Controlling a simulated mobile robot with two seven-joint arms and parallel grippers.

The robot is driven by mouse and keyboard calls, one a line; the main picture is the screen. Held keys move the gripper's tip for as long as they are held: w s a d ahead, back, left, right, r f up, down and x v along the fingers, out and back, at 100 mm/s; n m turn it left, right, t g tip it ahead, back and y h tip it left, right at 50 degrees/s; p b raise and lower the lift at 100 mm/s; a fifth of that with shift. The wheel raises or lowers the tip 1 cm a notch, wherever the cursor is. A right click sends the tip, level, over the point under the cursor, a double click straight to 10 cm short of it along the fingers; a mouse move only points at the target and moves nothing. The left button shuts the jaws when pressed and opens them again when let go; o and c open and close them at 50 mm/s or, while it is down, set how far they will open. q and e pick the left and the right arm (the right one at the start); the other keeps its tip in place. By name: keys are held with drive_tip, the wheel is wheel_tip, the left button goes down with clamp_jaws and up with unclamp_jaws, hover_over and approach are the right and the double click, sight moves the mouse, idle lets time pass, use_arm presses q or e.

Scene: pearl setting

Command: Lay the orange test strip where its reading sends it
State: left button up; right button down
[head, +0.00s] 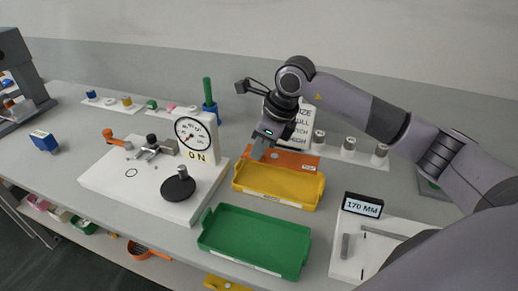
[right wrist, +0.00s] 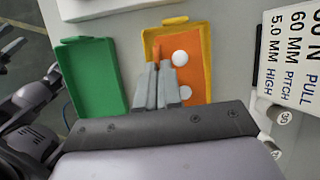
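The orange test strip (head: 291,160) appears above the yellow tray (head: 318,192), along its far side in the head view. In the right wrist view the strip (right wrist: 190,75), with two white round spots, overlaps the yellow tray (right wrist: 208,50). My right gripper (head: 258,154) is at the strip's left end in the head view. Its fingers (right wrist: 154,68) are close together and look shut on the strip; they hide the contact. The green tray (head: 255,238) is empty. The gauge (head: 191,134) stands over an "0 N" label. A display (head: 363,205) reads 170 MM. Left arm parts show at the wrist view's left edge.
A sign (right wrist: 290,50) reads pull, pitch and high limits. White cylinders (head: 348,146) stand behind the trays. The gauge's white base plate (head: 130,180) is left of the trays; a green rod in a blue holder (head: 209,98) stands behind. My right arm crosses the right side.

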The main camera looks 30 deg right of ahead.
sight(261, 161)
use_arm(q)
drive_tip(key=shift+s+f, duration=0.1)
use_arm(e)
drive_tip(key=shift+f, duration=0.1)
wheel_tip(261, 161, down, 4)
drive_tip(key=b, duration=0.3)
drive_tip(key=shift+f+b, duration=0.2)
drive_tip(key=shift+b, duration=0.2)
wheel_tip(261, 161, down, 3)
drive_tip(key=shift+r+b, duration=0.2)
drive_tip(key=shift+b, duration=0.85)
use_arm(q)
drive_tip(key=f, duration=0.2)
drive_tip(key=d+f, duration=0.1)
drive_tip(key=f, duration=0.1)
drive_tip(key=shift+w, duration=0.3)
use_arm(e)
drive_tip(key=shift+f, duration=0.15)
use_arm(q)
drive_tip(key=shift+a, duration=0.1)
use_arm(e)
drive_tip(key=shift+f, duration=0.35)
use_arm(q)
drive_tip(key=shift+f, duration=0.1)
